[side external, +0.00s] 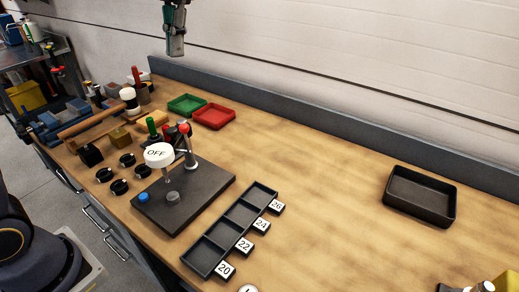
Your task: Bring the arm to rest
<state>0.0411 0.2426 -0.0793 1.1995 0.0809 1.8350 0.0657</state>
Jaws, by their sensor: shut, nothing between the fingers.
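My gripper (175,50) hangs at the top of the side external view, above the far edge of the workbench (330,210). It points down, its fingers are together, and nothing is between them. It is well clear of everything on the bench. Part of my arm is cut off by the top of the frame. My dark base shows at the lower left.
Bench space between is clear.

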